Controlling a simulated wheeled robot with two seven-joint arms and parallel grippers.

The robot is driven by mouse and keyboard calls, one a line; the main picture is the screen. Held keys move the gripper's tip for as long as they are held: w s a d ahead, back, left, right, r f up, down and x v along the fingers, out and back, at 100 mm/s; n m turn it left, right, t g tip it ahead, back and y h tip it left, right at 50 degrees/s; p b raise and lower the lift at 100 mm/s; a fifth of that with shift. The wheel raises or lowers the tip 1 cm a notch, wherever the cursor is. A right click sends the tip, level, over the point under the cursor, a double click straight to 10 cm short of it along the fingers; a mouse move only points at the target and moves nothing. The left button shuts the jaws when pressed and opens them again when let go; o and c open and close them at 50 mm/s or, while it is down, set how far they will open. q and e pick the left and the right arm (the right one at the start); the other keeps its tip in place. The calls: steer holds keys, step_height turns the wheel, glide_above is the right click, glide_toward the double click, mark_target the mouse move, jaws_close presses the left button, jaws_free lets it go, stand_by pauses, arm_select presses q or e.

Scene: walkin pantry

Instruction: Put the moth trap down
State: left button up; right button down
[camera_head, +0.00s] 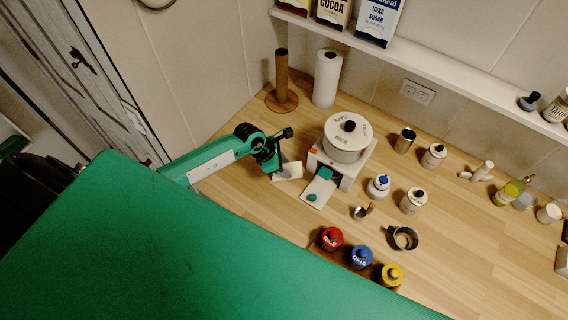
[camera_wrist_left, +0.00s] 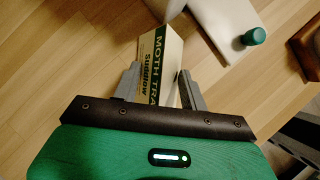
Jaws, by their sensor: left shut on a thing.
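The moth trap (camera_wrist_left: 160,55) is a small cream and dark-green box with "MOTH TRAP" lettering in the left wrist view. In the head view it is a pale shape (camera_head: 289,171) on or just above the wooden counter, left of the white scale-like stand. My left gripper (camera_wrist_left: 158,86) has a finger on each side of the box and is shut on it. In the head view this gripper (camera_head: 277,166) partly hides the box. I cannot tell whether the box touches the counter. My right gripper is not in view.
A white pot (camera_head: 345,147) sits on a white stand (camera_head: 358,168), with a green knob (camera_head: 312,197) on its front plate. Red (camera_head: 332,238), blue (camera_head: 360,257) and yellow (camera_head: 391,275) lidded jars stand nearer. A paper roll (camera_head: 326,80) and wooden post (camera_head: 282,75) stand behind. Counter left of the jars looks bare.

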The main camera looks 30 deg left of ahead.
arm_select(q)
steer(key=shift+f, duration=0.25)
steer(key=o, duration=1)
steer(key=shift+r, duration=0.1)
